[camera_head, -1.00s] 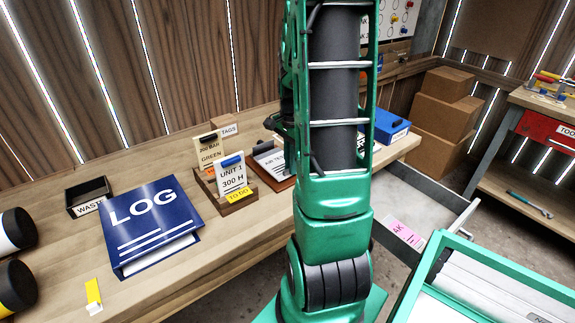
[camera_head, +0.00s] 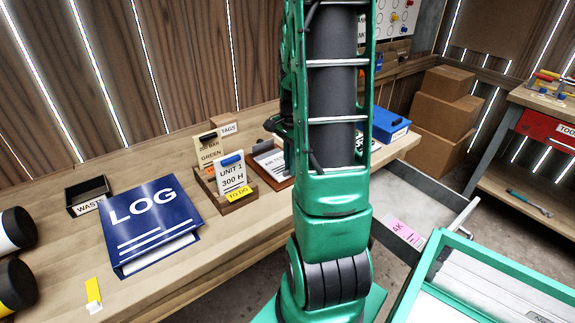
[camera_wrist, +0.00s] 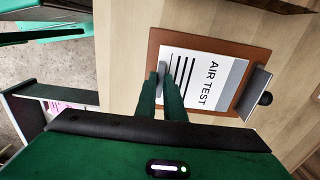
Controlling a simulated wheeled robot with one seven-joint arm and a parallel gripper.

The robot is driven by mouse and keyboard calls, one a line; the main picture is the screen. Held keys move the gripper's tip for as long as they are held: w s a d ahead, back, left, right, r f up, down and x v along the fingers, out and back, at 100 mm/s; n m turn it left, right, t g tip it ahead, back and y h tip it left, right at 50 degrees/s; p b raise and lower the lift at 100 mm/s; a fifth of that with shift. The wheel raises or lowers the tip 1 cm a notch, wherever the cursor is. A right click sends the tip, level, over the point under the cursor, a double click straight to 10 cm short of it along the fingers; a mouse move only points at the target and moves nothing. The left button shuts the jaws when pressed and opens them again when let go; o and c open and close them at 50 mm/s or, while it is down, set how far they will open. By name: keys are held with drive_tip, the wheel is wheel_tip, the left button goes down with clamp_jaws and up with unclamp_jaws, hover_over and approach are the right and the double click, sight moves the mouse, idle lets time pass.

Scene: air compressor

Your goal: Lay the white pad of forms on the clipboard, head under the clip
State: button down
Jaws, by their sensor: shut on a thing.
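The white pad of forms, marked AIR TEST (camera_wrist: 205,82), lies over the brown clipboard (camera_wrist: 154,45) in the wrist view, with a grey band at its head. The head is toward the clip (camera_wrist: 256,90) at the right; I cannot tell whether its edge is under the clip. My gripper (camera_wrist: 163,88) is shut on the pad at its foot end, with a grey piece showing by the fingertips. In the head view the pad (camera_head: 273,161) and clipboard (camera_head: 278,183) show left of my arm, which hides their right part.
Left of the clipboard stands a wooden holder (camera_head: 240,203) with upright cards. A blue LOG binder (camera_head: 150,225) and a black WASTE tray (camera_head: 88,193) lie farther left. A blue box (camera_head: 390,125) is at the right.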

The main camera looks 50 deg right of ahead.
drive_tip(key=shift+f, duration=0.25)
idle(0.3)
drive_tip(key=c, duration=1.8)
unclamp_jaws()
drive_tip(key=shift+o, duration=0.2)
wheel_tip(320, 180, up, 11)
drive_tip(key=shift+w+f, duration=0.1)
drive_tip(key=s+a+r+n, duration=0.1)
drive_tip(key=s+a+n, duration=1.2)
drive_tip(key=a, duration=0.4)
drive_tip(key=shift+s+n, duration=0.4)
drive_tip(key=shift+n, duration=0.3)
